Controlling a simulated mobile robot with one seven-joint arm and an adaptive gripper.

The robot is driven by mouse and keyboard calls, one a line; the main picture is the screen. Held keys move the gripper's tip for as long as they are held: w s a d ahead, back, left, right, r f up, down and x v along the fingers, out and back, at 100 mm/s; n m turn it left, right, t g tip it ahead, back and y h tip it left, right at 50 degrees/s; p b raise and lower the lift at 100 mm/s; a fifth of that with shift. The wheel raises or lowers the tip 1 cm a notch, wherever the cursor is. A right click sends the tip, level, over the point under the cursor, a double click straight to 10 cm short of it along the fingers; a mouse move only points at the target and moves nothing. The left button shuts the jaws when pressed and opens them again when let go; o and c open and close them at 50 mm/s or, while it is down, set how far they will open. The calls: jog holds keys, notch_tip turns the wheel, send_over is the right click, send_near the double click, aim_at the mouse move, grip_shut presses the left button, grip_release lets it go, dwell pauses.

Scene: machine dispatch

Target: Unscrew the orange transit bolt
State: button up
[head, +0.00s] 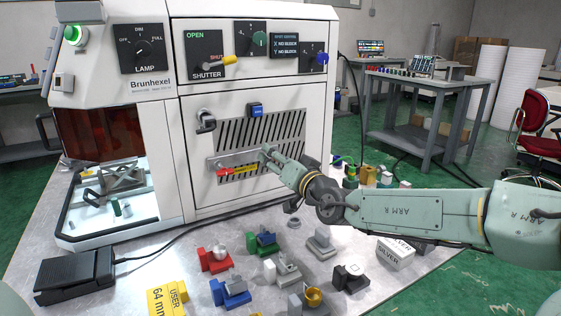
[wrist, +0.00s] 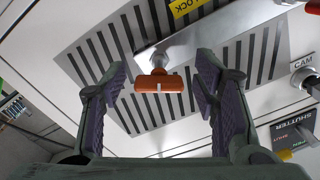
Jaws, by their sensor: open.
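The orange transit bolt (wrist: 159,82) has a T-shaped head with a pale mark at its middle. It sits at the end of a metal bar (wrist: 205,32) across the slotted vent panel of the machine. My gripper (wrist: 161,86) is open, with its purple-padded fingers on either side of the bolt and a gap on both sides. In the head view my gripper (head: 267,155) is at the right end of the bar (head: 232,163) on the machine front. The bolt is hidden there behind my gripper.
A red knob (head: 223,172) and a yellow label (head: 243,169) are at the bar. A cam handle (head: 205,121) and the shutter lever (head: 228,59) are on the machine above. Fixtures, including a red one (head: 215,259), crowd the table below my arm.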

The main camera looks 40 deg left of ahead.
jog(key=shift+d, duration=0.15)
jog(key=v, duration=0.3)
jog(key=shift+s+d, duration=0.2)
jog(key=shift+d, duration=0.15)
jog(key=shift+c, duration=0.2)
dwell(0.3)
